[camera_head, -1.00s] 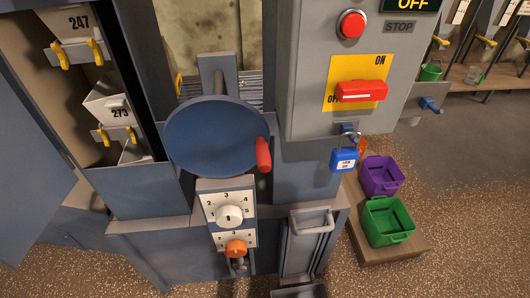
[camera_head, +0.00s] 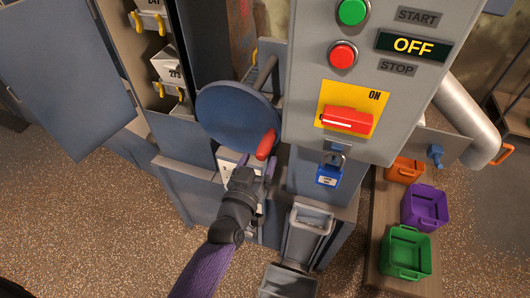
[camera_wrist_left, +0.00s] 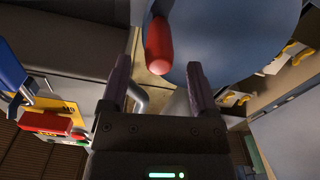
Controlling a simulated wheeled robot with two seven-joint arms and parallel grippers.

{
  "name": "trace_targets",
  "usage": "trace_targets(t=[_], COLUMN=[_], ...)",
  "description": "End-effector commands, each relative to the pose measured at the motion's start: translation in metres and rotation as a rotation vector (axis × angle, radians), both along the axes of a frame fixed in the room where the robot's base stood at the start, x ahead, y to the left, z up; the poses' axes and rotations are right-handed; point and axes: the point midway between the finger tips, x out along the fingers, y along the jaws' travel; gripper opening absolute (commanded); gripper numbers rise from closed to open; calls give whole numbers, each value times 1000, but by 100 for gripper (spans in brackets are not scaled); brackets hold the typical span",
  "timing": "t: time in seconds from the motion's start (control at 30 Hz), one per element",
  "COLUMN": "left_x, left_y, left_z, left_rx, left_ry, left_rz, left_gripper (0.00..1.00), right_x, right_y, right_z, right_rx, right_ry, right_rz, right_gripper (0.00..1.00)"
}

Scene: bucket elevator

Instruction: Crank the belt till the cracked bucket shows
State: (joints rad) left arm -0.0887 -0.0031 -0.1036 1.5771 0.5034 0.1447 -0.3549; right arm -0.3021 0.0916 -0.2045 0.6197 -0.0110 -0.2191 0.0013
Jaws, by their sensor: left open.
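The crank is a blue disc (camera_head: 236,116) with a red handle (camera_head: 266,144) at its lower right. In the left wrist view the red handle (camera_wrist_left: 158,45) lies just beyond and between the fingertips, with the blue disc (camera_wrist_left: 228,30) behind it. My left gripper (camera_head: 258,166) is open just below the handle; I see no grip on it. Pale buckets hang in the open housing: one numbered 273 (camera_head: 170,66) and another (camera_head: 148,22) above, cut by the picture edge. I make out no crack on either. My right gripper is out of view.
The control box (camera_head: 398,90) stands right of the crank, its display reading OFF, with a red switch (camera_head: 347,120) and blue padlock (camera_head: 329,174) below. A chute (camera_head: 304,235) is low in front. Orange, purple (camera_head: 425,207) and green bins (camera_head: 405,252) stand right.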

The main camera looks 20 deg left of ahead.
Motion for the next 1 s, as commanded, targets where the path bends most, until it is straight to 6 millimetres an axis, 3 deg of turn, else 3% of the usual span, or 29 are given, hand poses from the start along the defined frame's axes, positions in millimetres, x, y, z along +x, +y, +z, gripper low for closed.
trace_targets(t=[0.2, 0.5, 0.87, 1.0], left_x=[30, 34, 34, 34], left_y=[-1, -1, -1, -1], left_z=[-2, 0, -1, -1], left_rx=[-1, 0, 0, 0], left_ry=[1, 3, 3, 3], left_rz=[0, 0, 0, 0], left_gripper=[77, 77, 3, 0], right_x=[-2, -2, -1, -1], right_y=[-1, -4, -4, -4], right_z=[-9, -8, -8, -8], right_rx=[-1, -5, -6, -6], right_ry=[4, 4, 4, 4], right_rz=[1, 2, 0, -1], right_gripper=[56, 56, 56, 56])
